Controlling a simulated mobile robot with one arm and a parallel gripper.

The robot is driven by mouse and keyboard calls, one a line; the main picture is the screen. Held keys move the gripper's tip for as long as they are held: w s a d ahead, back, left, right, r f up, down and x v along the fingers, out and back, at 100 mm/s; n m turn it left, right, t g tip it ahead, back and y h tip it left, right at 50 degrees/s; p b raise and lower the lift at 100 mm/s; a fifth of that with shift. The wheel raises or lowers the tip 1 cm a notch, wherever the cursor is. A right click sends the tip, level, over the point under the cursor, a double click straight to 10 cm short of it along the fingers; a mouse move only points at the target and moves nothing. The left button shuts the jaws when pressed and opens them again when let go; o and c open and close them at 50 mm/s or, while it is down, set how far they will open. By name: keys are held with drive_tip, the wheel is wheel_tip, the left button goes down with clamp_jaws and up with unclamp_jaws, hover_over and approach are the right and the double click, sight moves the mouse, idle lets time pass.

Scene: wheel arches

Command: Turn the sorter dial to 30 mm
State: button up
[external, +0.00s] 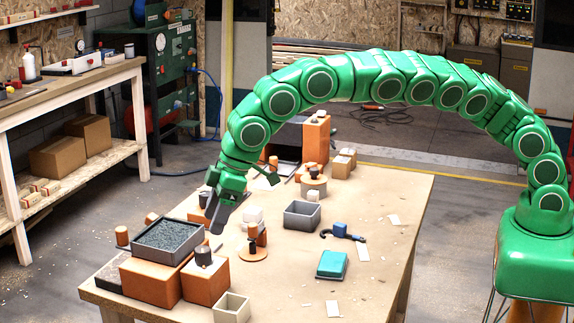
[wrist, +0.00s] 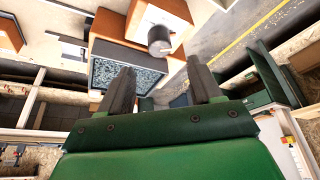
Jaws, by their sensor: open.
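A short dark grey cylinder (external: 204,256), which looks like the sorter dial, stands on an orange block (external: 207,282) at the near left of the table. In the wrist view the cylinder (wrist: 160,40) shows ahead of the fingers, beyond the gap between them. I see no readable scale or pointer on it. My gripper (external: 219,212) is open and empty, above and a little to the right of the cylinder, apart from it. The two dark fingers (wrist: 159,72) are spread in the wrist view.
A grey tray of dark granules (external: 168,239) sits on a larger orange block (external: 150,281) beside the dial block. A wooden piece on a round base (external: 253,252) stands to the right. A grey open box (external: 302,216), a teal box (external: 332,264) and a pale box (external: 231,308) are on the table.

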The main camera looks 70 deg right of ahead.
sight(203, 248)
drive_tip(key=shift+x, duration=3.75)
drive_tip(key=c, duration=1)
drive_tip(key=shift+c, duration=0.2)
